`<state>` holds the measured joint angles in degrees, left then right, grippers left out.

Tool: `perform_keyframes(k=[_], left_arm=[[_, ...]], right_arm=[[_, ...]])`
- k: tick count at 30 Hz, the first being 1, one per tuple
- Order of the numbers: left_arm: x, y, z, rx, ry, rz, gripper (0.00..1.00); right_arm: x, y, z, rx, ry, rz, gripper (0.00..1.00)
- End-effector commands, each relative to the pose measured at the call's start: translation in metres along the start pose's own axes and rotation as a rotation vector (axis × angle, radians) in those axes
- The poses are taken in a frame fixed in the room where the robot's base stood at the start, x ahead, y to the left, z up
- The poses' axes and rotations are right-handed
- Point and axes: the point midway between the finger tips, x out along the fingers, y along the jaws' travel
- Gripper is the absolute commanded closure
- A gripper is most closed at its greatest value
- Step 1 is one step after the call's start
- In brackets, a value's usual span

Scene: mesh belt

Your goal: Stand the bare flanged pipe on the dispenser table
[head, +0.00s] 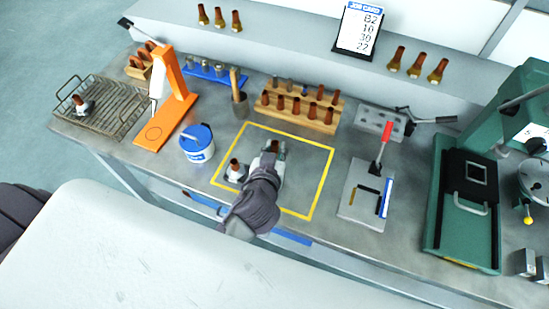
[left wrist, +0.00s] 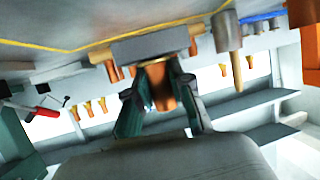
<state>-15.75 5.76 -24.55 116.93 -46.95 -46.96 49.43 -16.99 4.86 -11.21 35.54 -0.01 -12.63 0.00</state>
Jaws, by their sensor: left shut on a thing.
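My left gripper (head: 274,150) is over the yellow-outlined square on the bench, shut on a brown pipe. Another brown pipe with a whitish base (head: 235,170) stands just left of the gripper. The orange stand (head: 178,80) at the left has a flat base with a ring marked on it, and that base is empty. My right gripper is not in view.
A blue-lidded tub (head: 196,143) and a cup with a wooden handle (head: 239,100) stand between the orange stand and the square. A wire mesh tray (head: 118,112) holds one pipe at the far left. Wooden racks (head: 320,124) stand behind; a green machine (head: 465,210) is at right.

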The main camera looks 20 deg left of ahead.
Motion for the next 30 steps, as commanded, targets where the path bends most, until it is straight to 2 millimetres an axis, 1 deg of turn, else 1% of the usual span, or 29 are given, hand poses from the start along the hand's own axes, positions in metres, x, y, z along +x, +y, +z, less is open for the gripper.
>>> perform_keyframes(k=[2,4,10,12,18,22,23,24,26,27,30], left_arm=[[0.003,-0.001,0.001,0.000,0.004,0.001,1.00],[0.006,-0.001,0.007,0.000,0.003,0.001,1.00],[0.017,-0.001,0.036,0.002,0.003,0.002,1.00],[0.018,-0.001,0.039,0.000,0.002,0.002,1.00],[0.017,-0.001,0.036,-0.001,0.002,0.001,1.00],[0.018,-0.001,0.040,-0.001,0.001,0.001,1.00],[0.018,-0.001,0.041,-0.001,-0.001,0.001,0.78],[0.018,-0.001,0.040,0.000,-0.001,0.001,0.71],[0.018,-0.001,0.040,0.000,-0.001,0.001,0.61],[0.018,-0.001,0.040,0.000,-0.001,0.001,0.54],[0.018,-0.001,0.040,0.000,-0.001,0.001,0.54]], right_arm=[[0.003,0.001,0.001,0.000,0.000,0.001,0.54],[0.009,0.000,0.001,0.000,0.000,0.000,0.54],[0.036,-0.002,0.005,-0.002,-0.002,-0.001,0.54],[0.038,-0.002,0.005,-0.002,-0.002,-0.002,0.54],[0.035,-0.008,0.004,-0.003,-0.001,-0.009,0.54],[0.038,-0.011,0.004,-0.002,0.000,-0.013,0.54],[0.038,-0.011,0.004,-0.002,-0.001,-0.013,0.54],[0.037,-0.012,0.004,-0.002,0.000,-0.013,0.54],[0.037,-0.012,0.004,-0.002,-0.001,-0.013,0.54],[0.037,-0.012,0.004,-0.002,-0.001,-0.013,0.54],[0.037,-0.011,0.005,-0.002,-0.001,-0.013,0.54]])
